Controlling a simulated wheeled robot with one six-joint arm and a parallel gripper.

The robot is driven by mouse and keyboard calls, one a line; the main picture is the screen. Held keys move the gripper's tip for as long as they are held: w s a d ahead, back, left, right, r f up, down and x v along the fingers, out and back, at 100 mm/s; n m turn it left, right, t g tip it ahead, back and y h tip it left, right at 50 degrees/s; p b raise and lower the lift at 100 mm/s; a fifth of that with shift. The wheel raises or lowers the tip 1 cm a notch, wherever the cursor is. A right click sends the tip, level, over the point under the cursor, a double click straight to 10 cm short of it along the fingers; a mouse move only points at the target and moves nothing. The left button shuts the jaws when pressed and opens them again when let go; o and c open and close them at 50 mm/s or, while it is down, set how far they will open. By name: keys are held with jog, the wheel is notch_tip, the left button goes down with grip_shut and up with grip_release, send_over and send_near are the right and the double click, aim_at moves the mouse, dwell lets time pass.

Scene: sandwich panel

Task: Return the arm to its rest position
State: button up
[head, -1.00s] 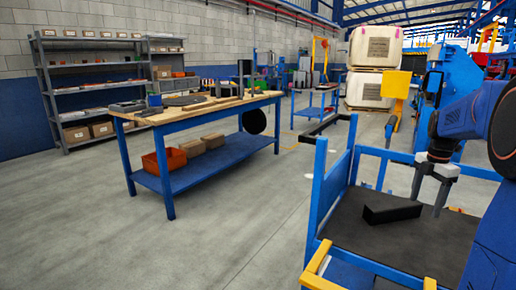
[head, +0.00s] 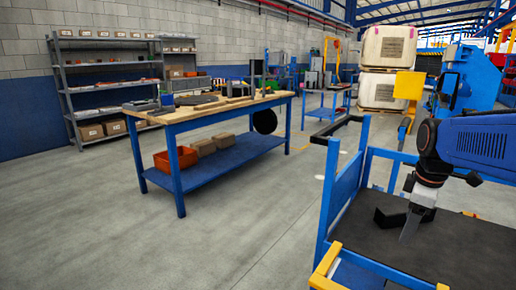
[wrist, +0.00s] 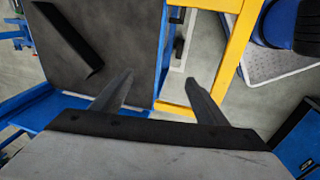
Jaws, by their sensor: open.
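My gripper (head: 410,228) is at the right of the head view, at the end of my blue arm, in front of and above the dark deck of a blue-framed cart (head: 455,250). In the wrist view my gripper (wrist: 158,92) has its two fingers spread wide with nothing between them. A black block (head: 388,217) lies on the cart deck, partly hidden behind my gripper in the head view. The block (wrist: 70,40) lies apart from the fingers at the upper left of the wrist view.
The cart has blue side rails and a yellow bar (head: 326,262) at its near edge. A workbench (head: 215,112) with a wooden top stands to the left. Grey shelving (head: 105,85) is behind it. Open floor (head: 230,230) lies between bench and cart.

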jog(key=s+a+f+m+t, duration=0.1)
jog(key=s+a+f+m, duration=0.2)
jog(key=s+a+m, duration=0.2)
jog(key=s+a+f+m+t, duration=0.1)
jog(key=s+a+f+m, duration=0.3)
jog(key=s, duration=0.7)
jog(key=shift+s+a+m+t+y, duration=0.25)
jog(key=shift+a+m, duration=0.45)
jog(key=shift+a, duration=0.4)
